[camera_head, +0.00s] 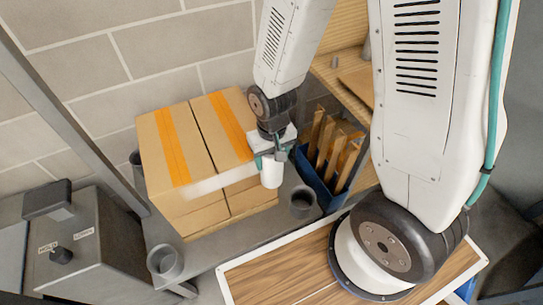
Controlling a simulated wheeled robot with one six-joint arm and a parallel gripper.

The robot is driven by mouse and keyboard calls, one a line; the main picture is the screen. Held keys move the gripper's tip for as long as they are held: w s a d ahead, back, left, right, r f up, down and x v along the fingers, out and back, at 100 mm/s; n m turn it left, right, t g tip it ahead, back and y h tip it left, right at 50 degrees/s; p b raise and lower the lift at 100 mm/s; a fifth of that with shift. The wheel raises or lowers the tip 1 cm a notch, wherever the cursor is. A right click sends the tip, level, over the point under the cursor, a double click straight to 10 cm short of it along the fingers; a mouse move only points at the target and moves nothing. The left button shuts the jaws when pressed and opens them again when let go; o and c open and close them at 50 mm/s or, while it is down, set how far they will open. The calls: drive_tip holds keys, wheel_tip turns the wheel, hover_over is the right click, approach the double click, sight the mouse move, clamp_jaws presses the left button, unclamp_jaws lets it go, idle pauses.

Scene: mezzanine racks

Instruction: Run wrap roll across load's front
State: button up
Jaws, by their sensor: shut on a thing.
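The load (159,143) is a block of stacked brown cartons with orange tape strips, left of centre against the grey wall. My gripper (268,157) is at the load's right front corner and is shut on the white wrap roll (272,172), which hangs upright below it. A pale band of wrap film (205,184) runs across the load's front face, from near its left corner toward the roll. The fingertips are small and partly hidden by the wrist and the roll.
A blue bin (322,186) with upright cardboard pieces stands close right of the roll. Dark grey cups (303,201) and (165,262) stand near the load. A grey control box (85,245) is at left. A wood-topped surface (285,276) lies in front.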

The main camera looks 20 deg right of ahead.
drive_tip(key=a, duration=1.1)
drive_tip(key=shift+s+a, duration=0.2)
drive_tip(key=shift+a, duration=0.15)
idle(1.1)
drive_tip(key=shift+w+a, duration=0.15)
drive_tip(key=shift+a, duration=1.4)
drive_tip(key=shift+w+a, duration=0.1)
drive_tip(key=shift+a, duration=1.4)
drive_tip(key=shift+c, duration=0.5)
drive_tip(key=a, duration=1.1)
drive_tip(key=shift+a, duration=0.15)
drive_tip(key=shift+c, duration=0.4)
